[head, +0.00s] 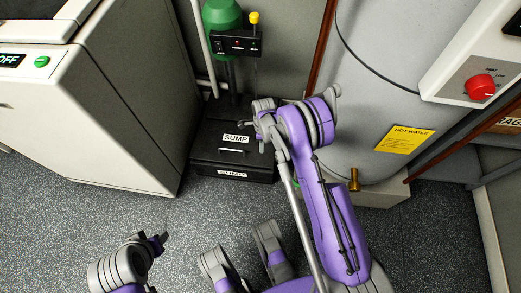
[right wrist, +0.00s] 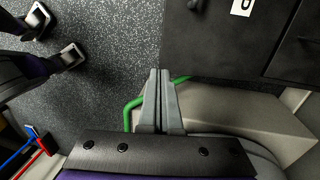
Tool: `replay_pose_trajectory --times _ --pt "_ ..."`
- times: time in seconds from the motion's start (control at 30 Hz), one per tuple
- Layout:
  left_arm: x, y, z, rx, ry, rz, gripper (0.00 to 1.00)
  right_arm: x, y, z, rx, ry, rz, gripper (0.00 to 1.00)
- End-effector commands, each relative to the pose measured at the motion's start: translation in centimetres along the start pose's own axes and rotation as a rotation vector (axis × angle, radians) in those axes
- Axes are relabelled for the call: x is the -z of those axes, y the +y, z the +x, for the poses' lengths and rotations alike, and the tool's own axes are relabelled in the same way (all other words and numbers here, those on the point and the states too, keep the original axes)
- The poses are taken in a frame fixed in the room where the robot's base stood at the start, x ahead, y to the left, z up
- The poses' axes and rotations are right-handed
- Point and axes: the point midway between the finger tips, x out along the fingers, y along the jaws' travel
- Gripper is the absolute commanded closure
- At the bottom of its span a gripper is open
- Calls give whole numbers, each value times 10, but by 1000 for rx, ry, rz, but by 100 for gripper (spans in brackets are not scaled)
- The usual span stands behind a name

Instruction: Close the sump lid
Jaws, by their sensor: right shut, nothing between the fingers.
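The sump (head: 232,174) is a low black box on the floor with a SUMP label on its front. Its black lid (head: 210,140) has another SUMP label and a small bar handle, and appears to lie flat with no clear gap. My right gripper (head: 262,146) is over the lid's right edge, partly hidden by its arm. In the right wrist view, the right gripper (right wrist: 160,72) is shut and empty, beside the dark lid (right wrist: 220,40).
A white appliance (head: 110,110) stands left of the sump. A grey water heater (head: 375,90) with a yellow label is at right. A green pump (head: 222,14) and black control box (head: 236,42) are behind. A green hose (right wrist: 128,115) passes near the fingers. Speckled floor (head: 190,225) in front is clear.

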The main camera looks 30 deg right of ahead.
Motion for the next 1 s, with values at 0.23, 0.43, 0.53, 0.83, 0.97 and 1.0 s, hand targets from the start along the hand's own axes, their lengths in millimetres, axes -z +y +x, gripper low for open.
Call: replay_pose_trajectory --times 0.23,0.43,0.53,0.83,0.97,1.0 --pt "-3 0 15 0 -2 0 50 0 -1 57 2 1 -2 100" --pt "-4 0 23 0 -2 0 50 0 -1 95 3 2 -2 100" --pt "-5 0 26 0 -1 0 50 0 -1 108 3 2 -3 100" --pt "-5 0 27 0 -1 0 50 0 -1 121 3 2 -3 100" --pt "-5 0 27 0 -1 0 50 0 0 121 3 2 -3 100" --pt "-5 0 27 0 -1 0 50 0 0 121 3 2 -3 100"
